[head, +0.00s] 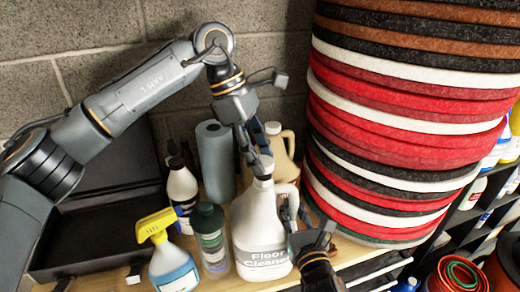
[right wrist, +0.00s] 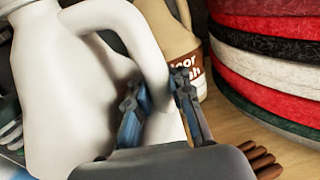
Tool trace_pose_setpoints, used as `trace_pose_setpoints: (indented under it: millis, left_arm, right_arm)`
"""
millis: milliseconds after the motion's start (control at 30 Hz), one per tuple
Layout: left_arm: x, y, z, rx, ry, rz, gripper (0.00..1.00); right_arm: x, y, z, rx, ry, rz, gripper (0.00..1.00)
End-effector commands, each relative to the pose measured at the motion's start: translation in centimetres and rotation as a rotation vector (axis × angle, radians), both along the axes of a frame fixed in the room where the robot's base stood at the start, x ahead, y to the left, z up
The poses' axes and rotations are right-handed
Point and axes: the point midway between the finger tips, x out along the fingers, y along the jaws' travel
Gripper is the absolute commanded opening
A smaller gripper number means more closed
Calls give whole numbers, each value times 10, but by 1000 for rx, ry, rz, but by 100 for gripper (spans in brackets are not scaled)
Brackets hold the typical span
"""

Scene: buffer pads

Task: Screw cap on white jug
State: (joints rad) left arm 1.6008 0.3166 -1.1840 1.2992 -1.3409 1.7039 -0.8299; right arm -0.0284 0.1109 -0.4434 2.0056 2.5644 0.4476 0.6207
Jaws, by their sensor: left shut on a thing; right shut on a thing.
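The white jug (head: 262,225), labelled "Floor Cleaner", stands upright on the wooden shelf. My left gripper (head: 262,163) reaches down from above and is shut on the cap (head: 264,170) at the jug's mouth. The fingers partly cover the cap, so I cannot tell how far it is threaded. My right gripper (head: 302,225) is at the jug's right side, shut on its handle. In the right wrist view the fingers of my right gripper (right wrist: 158,105) lie on both sides of the handle (right wrist: 150,45); the white jug (right wrist: 75,80) fills the left.
A tan jug (head: 284,150) stands behind. A yellow-topped spray bottle (head: 170,260), a dark-capped bottle (head: 210,240), a white bottle (head: 182,187) and a blue-grey roll (head: 214,160) crowd the left. A tall stack of round pads (head: 400,120) blocks the right.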

Motion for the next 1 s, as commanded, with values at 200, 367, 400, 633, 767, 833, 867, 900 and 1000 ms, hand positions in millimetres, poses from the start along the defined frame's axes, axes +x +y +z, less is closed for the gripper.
trace_pose_setpoints:
  millis: [200, 367, 400, 633, 767, 833, 867, 900, 1000]
  left_arm:
    - [0, 0, 0, 0, -1, -1, 30]
    - [0, 0, 0, 0, -1, -1, 30]
    - [0, 0, 0, 0, -1, -1, 30]
    - [-1, -1, -7, -1, 1, -20, 30]
    - [-3, -1, -15, -1, 0, -41, 30]
    - [-3, -1, -17, -2, -1, -48, 30]
    - [-3, -1, -17, -2, 0, -49, 30]
    - [-3, -1, -18, -2, -1, -50, 30]
    - [-3, -1, -17, -2, -1, -50, 30]
  right_arm:
    - [-1, 1, -1, 1, 2, 3, 0]
    - [-1, 2, -1, 2, 2, 3, 0]
    - [-1, 2, -1, 2, 2, 3, 0]
    - [-1, 2, -1, 2, 2, 4, 0]
    - [-1, 2, -1, 2, 2, 4, 0]
    - [-1, 2, -1, 2, 2, 4, 0]
    - [-1, 2, -1, 2, 2, 4, 0]
    - [-1, 2, -1, 2, 2, 4, 0]
    - [-1, 2, -1, 1, 3, 4, 0]
